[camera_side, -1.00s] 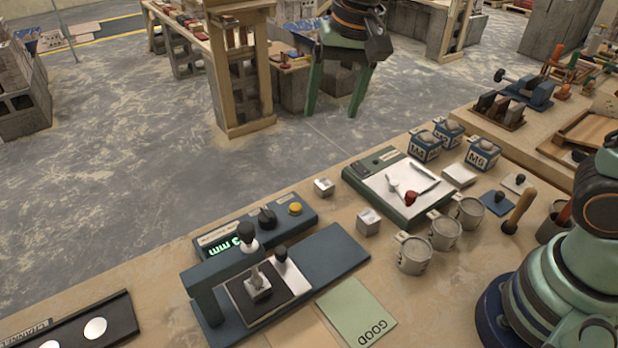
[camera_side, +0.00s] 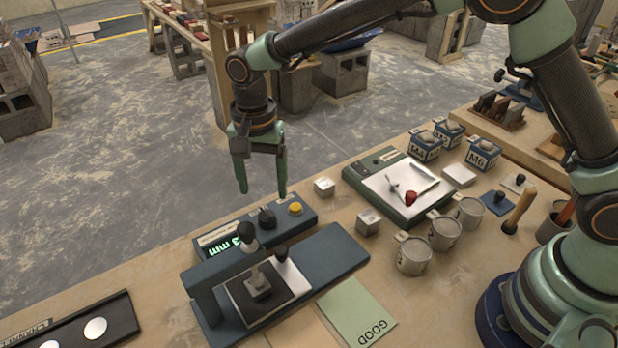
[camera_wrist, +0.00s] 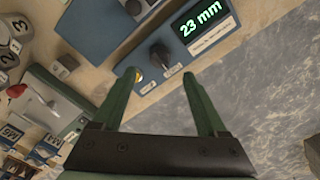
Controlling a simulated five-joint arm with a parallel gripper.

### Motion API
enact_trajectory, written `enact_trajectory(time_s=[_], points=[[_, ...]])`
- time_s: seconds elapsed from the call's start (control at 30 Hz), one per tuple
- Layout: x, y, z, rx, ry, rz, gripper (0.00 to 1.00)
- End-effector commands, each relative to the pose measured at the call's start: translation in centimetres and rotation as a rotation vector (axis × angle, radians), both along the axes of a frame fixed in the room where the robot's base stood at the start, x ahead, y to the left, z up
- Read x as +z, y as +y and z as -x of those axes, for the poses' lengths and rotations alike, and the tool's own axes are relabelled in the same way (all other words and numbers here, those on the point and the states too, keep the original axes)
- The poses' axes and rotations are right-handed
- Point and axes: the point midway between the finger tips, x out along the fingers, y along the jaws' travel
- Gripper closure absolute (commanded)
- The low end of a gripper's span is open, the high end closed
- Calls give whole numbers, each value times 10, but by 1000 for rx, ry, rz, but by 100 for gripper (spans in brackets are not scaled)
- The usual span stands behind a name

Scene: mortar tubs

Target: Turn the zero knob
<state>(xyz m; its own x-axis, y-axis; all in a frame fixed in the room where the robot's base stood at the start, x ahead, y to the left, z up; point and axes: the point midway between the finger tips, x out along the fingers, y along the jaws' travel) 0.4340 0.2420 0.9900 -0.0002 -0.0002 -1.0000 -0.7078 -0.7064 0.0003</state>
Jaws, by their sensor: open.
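The blue-grey readout box (camera_side: 218,237) stands on the bench and carries a black knob (camera_side: 267,217), seemingly the zero knob, and a yellow button (camera_side: 295,208). Its green display reads 23 mm in the wrist view (camera_wrist: 201,21). The knob also shows in the wrist view (camera_wrist: 160,54), ahead of my fingertips and between them. My gripper (camera_side: 262,193) is open and empty, pointing down above the box, with its fingers apart from the knob. In the wrist view my gripper (camera_wrist: 161,77) has its left fingertip overlapping the yellow button.
A dark blue press-like stand (camera_side: 335,252) with black-knobbed posts is directly in front of the box. A green-framed tray (camera_side: 398,188), several metal mugs and a green GOOD card (camera_side: 356,312) are nearby.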

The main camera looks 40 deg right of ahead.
Motion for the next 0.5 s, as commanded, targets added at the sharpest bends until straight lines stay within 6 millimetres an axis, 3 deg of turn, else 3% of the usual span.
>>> enact_trajectory(time_s=[0.2,0.5], points=[[-42,-1,1,0,4,2,25],[-69,-1,0,1,0,0,25]])
